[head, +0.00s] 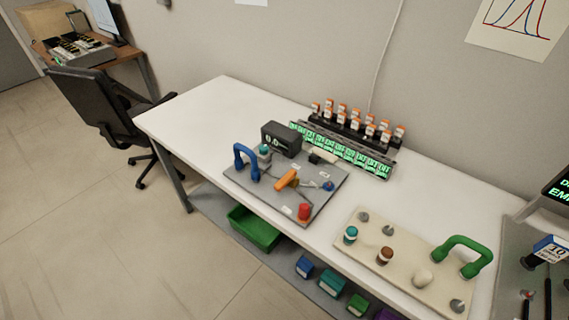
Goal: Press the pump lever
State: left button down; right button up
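A grey device board (315,217) lies on the white table, left of the table's middle. On it is an orange bar-shaped part (287,180), tilted up to the right, which looks like a lever; no label I can read names it the pump lever. A blue arched handle (246,160) stands at the board's left edge. A red cylindrical part (304,211) stands near its front corner, and a small blue part (328,186) is at its right side. A dark box with a display (281,139) stands at the back. Neither of my grippers is in view.
Behind the board are a rack of green-lit displays (345,152) and several orange-capped bottles (357,116). A beige tray (371,268) with a green handle (463,250) lies to the right. The table's left end (205,112) is clear. A black chair (98,105) stands left.

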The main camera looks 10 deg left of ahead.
aim_at(317, 152)
jog(key=i+j, duration=0.15)
jog(key=j, duration=0.2)
jog(key=i+j, duration=0.1)
jog(key=j, duration=0.25)
jog(key=i+j, duration=0.15)
jog(key=j, duration=0.2)
jog(key=i+j+u, duration=0.1)
jog(key=j, duration=0.25)
